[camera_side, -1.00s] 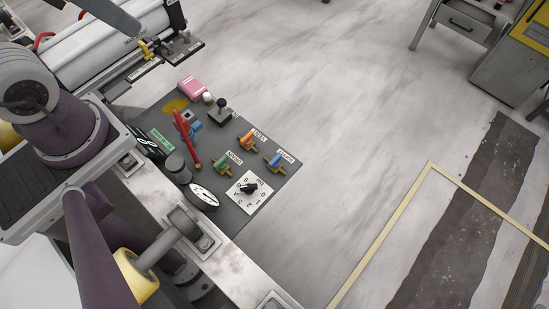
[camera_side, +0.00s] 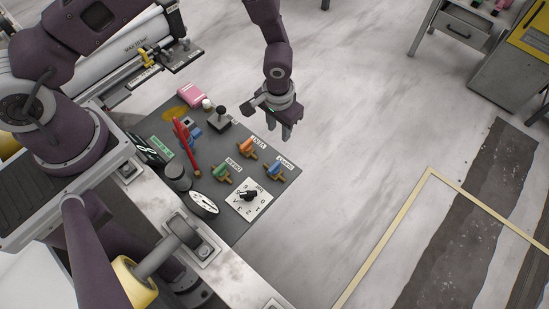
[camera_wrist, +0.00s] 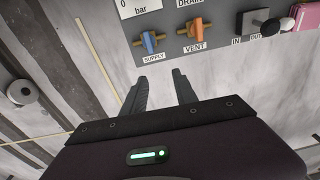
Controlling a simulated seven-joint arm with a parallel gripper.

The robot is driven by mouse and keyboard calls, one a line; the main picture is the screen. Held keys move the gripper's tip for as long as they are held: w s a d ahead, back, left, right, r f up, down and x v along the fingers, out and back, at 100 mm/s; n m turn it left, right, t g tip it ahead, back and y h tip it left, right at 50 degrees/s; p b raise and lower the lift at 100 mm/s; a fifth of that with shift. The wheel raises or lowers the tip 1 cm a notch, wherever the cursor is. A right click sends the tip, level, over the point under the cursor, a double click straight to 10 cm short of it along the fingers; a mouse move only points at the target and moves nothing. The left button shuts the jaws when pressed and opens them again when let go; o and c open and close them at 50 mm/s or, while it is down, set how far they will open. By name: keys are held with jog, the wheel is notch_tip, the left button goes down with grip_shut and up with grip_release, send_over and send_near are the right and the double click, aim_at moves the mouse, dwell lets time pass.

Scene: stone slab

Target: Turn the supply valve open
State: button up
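The supply valve (camera_side: 275,169) has a blue handle on a brass body and stands near the right edge of a dark panel (camera_side: 228,207). In the wrist view the blue supply valve (camera_wrist: 150,42) is at the upper middle, above its "SUPPLY" label. My gripper (camera_side: 284,136) hangs above the panel's far right edge, apart from the valve. In the wrist view my gripper (camera_wrist: 160,77) shows two spread fingers with nothing between them, pointing toward the panel edge. The supply handle is not hidden in either view.
The orange vent valve (camera_side: 246,146) and green drain valve (camera_side: 221,171) stand close by.

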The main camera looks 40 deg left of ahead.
send_over(274, 166)
jog(key=shift+g, duration=0.4)
notch_tip(274, 166, down, 8)
jog(key=shift+w+r, duration=0.1)
jog(key=shift+r, duration=0.05)
notch_tip(274, 166, down, 6)
jog(key=shift+f, duration=0.1)
jog(key=shift+c, duration=0.4)
grip_shut()
